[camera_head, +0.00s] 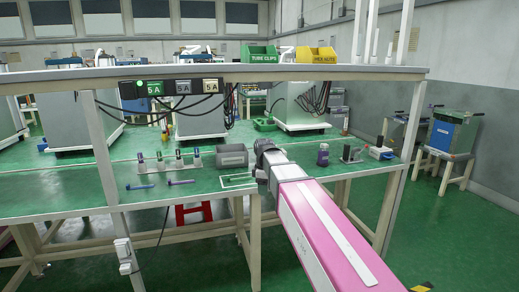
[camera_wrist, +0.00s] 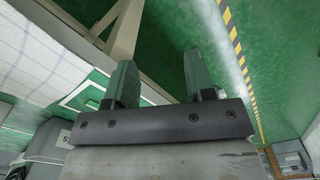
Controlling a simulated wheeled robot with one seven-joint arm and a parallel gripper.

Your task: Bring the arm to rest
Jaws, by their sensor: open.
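My arm reaches in from the lower right of the head view, its end over the front part of the green workbench (camera_head: 70,207). My gripper (camera_wrist: 158,75) shows in the wrist view with its two fingers wide apart and nothing between them. In the head view the fingers are too small to make out at the arm's end. The wrist view looks past the fingers to the bench edge, a pale leg and the green floor.
A dark grey cylinder (camera_head: 232,156) lies just left of my arm's end. Several small stands (camera_head: 168,161) and two pens (camera_head: 140,187) lie further left. A purple jar (camera_head: 323,155) stands to the right. A shelf with bins (camera_head: 316,55) spans above.

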